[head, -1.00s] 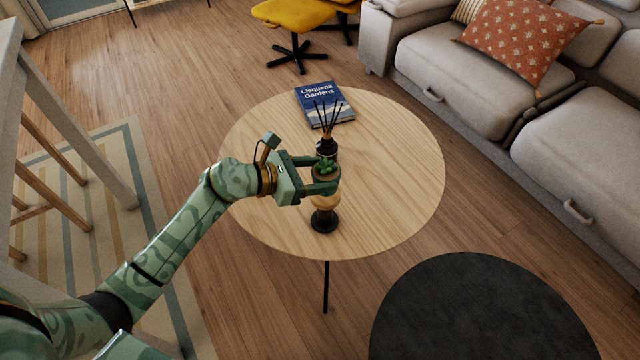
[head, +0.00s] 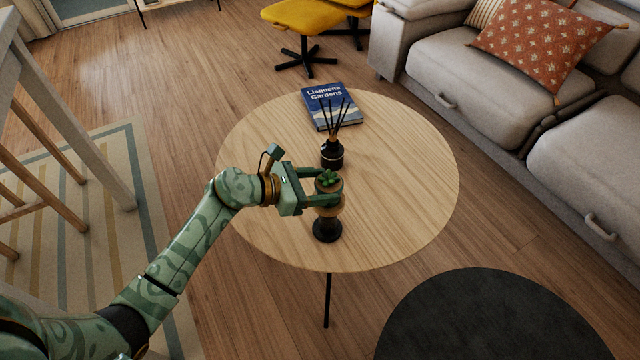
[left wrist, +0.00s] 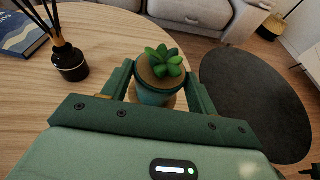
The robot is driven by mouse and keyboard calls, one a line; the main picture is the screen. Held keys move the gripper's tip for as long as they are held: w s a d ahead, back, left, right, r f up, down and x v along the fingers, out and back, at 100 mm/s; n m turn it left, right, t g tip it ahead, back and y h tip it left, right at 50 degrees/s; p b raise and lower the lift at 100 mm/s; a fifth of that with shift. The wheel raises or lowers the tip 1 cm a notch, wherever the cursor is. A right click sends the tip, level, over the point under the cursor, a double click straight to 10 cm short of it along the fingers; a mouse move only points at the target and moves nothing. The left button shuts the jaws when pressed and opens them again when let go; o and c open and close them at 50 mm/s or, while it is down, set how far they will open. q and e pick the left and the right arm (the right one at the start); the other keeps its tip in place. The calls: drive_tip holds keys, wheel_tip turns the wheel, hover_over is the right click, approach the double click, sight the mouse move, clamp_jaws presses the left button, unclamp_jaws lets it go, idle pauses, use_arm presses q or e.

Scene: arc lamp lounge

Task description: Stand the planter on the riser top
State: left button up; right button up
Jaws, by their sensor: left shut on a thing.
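The planter (head: 328,187), a small dark green pot with a green succulent, is held upright between the fingers of my left gripper (head: 326,186). It also shows in the left wrist view (left wrist: 158,86), between the two fingers. The riser (head: 327,230) has a black base and a tan wooden top, and stands near the table's front edge. The planter is right over the riser top, which is partly hidden by the pot and fingers. I cannot tell whether pot and top touch. My right gripper is not in view.
The round wooden table (head: 400,190) is clear on its right. A black reed diffuser (head: 332,154) stands just behind the planter, its sticks rising. A blue book (head: 332,106) lies farther back. A dark round pouf or rug (head: 490,320) is in front at right.

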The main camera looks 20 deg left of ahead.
use_arm(q)
drive_tip(key=o, duration=1.2)
